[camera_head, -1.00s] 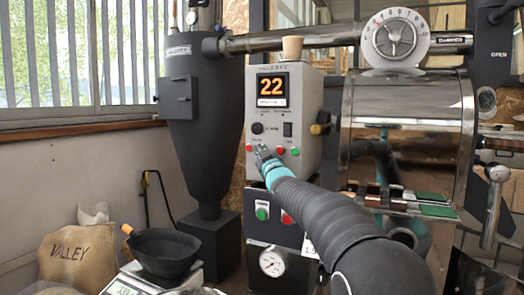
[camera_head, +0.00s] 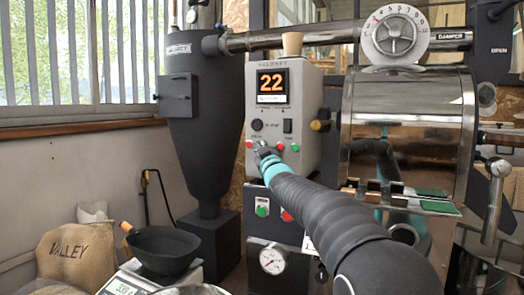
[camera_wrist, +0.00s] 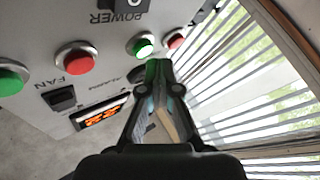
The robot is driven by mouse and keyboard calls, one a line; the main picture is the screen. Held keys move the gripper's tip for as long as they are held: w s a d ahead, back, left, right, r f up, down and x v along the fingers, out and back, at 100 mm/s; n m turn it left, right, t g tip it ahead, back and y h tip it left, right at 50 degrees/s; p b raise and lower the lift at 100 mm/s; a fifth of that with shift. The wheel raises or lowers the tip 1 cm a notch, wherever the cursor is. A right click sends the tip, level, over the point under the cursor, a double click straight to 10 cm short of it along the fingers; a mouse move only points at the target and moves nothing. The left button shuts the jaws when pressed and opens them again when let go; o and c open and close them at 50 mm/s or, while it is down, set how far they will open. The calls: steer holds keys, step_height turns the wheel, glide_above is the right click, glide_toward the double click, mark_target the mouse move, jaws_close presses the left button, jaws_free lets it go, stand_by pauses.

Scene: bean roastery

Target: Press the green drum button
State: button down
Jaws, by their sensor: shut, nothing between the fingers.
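The grey control panel (camera_head: 302,107) carries a row of red and green buttons below its "22" display (camera_head: 272,86). In the wrist view the panel appears upside down. A brightly lit green button (camera_wrist: 142,45) sits beside a small red button (camera_wrist: 174,40); I cannot read the label for this pair. A second pair, a red button (camera_wrist: 75,57) and a green button (camera_wrist: 12,77), is labelled FAN. My gripper (camera_wrist: 159,66) is shut and empty, its tips close to the lit green button. I cannot tell whether they touch it. In the head view my gripper (camera_head: 262,148) partly covers that spot.
A lower box has another green button (camera_head: 262,208) and a red one (camera_head: 287,215), with a gauge (camera_head: 272,261) beneath. The shiny drum (camera_head: 405,130) stands right of the panel. A dark hopper (camera_head: 205,110) stands left. A black bowl (camera_head: 162,250) sits on a scale.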

steer(key=shift+s, duration=0.15)
steer(key=s+b, duration=0.1)
steer(key=s+a+b, duration=0.1)
steer(key=s+b, duration=0.2)
steer(key=b, duration=0.1)
steer(key=shift+s+a, duration=0.35)
steer(key=shift+a, duration=0.05)
stand_by(0.7)
